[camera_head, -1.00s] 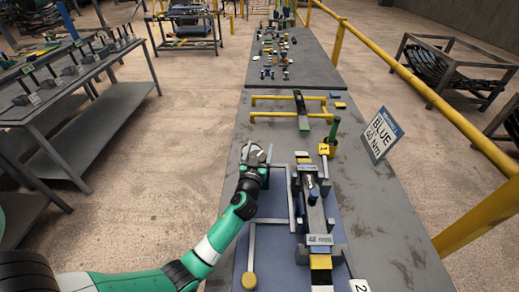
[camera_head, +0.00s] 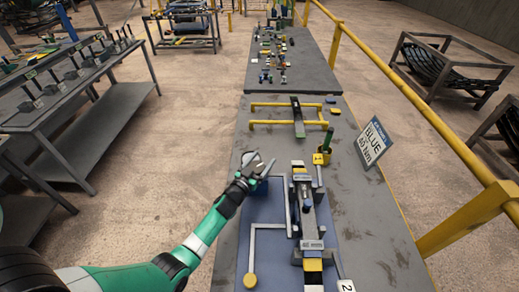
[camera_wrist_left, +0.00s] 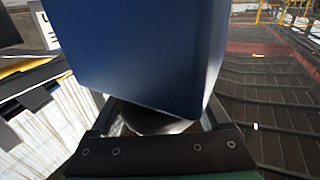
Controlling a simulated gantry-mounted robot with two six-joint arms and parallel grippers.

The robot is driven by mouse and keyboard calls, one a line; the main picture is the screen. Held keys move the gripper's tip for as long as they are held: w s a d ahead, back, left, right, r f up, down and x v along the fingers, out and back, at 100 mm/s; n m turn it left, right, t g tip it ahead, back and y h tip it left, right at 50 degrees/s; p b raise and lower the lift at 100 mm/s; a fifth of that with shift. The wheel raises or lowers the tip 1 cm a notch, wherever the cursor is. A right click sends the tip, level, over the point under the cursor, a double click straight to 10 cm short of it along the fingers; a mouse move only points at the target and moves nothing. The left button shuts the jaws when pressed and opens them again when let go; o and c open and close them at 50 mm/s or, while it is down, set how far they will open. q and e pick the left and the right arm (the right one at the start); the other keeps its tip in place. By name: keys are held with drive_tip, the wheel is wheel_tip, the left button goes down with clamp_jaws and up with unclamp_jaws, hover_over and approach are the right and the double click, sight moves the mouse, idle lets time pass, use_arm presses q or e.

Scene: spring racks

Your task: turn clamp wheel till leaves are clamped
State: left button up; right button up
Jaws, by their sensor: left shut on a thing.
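The clamp (camera_head: 309,215) lies lengthwise on the bench with a stack of dark leaves along it and a millimetre label (camera_head: 311,245) at its near end. A round grey wheel-like part (camera_head: 251,161), which I take for the clamp wheel, stands at the clamp's left. My left gripper (camera_head: 246,176) is at this wheel and shut on it, though the fingers are mostly hidden. In the left wrist view a large blue block (camera_wrist_left: 145,50) covers the middle, and a grey rounded part (camera_wrist_left: 150,122) sits between the jaws. My right gripper is not in view.
A yellow-framed rack (camera_head: 288,122) with a green-tipped leaf lies beyond the clamp. A yellow holder with a green-handled tool (camera_head: 326,146) and a BLUE 40 Nm sign (camera_head: 372,143) stand to the right. A yellow rail (camera_head: 400,95) runs along the bench's right side.

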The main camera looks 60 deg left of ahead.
use_arm(q)
drive_tip(key=r+m+t+h+p, duration=0.1)
drive_tip(key=h+p, duration=0.1)
drive_tip(key=p, duration=0.1)
drive_tip(key=shift+w+d+r+m, duration=0.1)
drive_tip(key=shift+w+m, duration=0.05)
drive_tip(key=shift+m, duration=0.15)
drive_tip(key=shift+d+f+m+t+h, duration=0.15)
drive_tip(key=shift+f+m+t+h, duration=0.1)
drive_tip(key=shift+m+t+h, duration=0.4)
drive_tip(key=h, duration=0.1)
drive_tip(key=m+h, duration=0.1)
drive_tip(key=m+h+b, duration=0.1)
drive_tip(key=h, duration=0.1)
drive_tip(key=shift+w+d+f+t, duration=0.1)
drive_tip(key=shift+d+f+t, duration=0.15)
drive_tip(key=shift+d+f, duration=0.15)
drive_tip(key=shift+d+r+m+h+b, duration=0.1)
drive_tip(key=shift+d+m+h+b, duration=0.1)
drive_tip(key=shift+m+h+b, duration=0.4)
drive_tip(key=shift+d+r+m+h+b, duration=0.1)
drive_tip(key=shift+d+m+h+b, duration=0.2)
drive_tip(key=shift+h, duration=0.55)
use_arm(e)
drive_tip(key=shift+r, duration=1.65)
use_arm(q)
drive_tip(key=shift+a, duration=0.1)
drive_tip(key=o, duration=1.2)
